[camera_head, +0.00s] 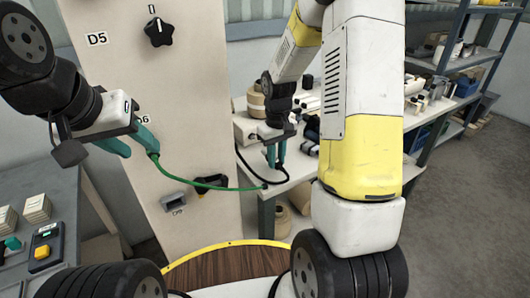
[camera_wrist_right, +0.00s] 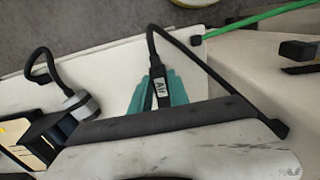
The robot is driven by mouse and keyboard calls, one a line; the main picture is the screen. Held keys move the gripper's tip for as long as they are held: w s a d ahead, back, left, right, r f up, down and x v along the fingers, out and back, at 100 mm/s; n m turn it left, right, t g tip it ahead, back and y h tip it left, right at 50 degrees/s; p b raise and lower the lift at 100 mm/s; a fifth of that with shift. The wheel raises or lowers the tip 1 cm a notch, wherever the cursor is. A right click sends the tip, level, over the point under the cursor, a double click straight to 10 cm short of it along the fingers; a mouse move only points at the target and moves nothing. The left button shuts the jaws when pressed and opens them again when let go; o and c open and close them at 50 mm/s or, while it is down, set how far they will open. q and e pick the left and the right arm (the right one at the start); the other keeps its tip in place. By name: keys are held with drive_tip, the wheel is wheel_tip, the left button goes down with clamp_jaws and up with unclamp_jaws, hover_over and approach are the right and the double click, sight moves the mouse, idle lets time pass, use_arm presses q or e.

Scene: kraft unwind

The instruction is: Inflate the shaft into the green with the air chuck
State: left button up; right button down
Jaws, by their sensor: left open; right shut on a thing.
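My right gripper (camera_head: 276,160) points down over the pale bench (camera_head: 300,168), behind my yellow and white arm. In the right wrist view its teal fingers (camera_wrist_right: 157,92) are shut on the black air chuck (camera_wrist_right: 159,87), marked "AIR". A black hose curves out of the chuck. A green hose (camera_head: 215,187) sags from beside my left gripper to the bench, where it meets black hose; its end shows in the wrist view (camera_wrist_right: 245,22). My left gripper (camera_head: 135,148) is open in front of the cream panel. I cannot make out the shaft or a gauge.
The cream panel (camera_head: 190,100) bears a black knob (camera_head: 159,32) and a small grey bracket (camera_head: 174,201). A control box (camera_head: 45,247) with a yellow button stands at the lower left. A loaded shelf (camera_head: 465,65) is at the right. Grey floor (camera_head: 460,200) is clear.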

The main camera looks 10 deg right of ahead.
drive_tip(key=shift+w+d+f, duration=0.1)
drive_tip(key=shift+w+d, duration=0.05)
drive_tip(key=shift+w, duration=0.4)
drive_tip(key=shift+w+d+f, duration=0.1)
drive_tip(key=shift+w, duration=0.4)
drive_tip(key=shift+w+a, duration=0.35)
drive_tip(key=shift+w, duration=0.6)
drive_tip(key=shift+w+a, duration=0.4)
drive_tip(key=shift+w, duration=0.6)
drive_tip(key=shift+w+a, duration=0.35)
drive_tip(key=shift+w, duration=0.6)
drive_tip(key=shift+w+a+r, duration=0.1)
drive_tip(key=shift+w+a, duration=0.1)
drive_tip(key=shift+w, duration=0.3)
idle(3.6)
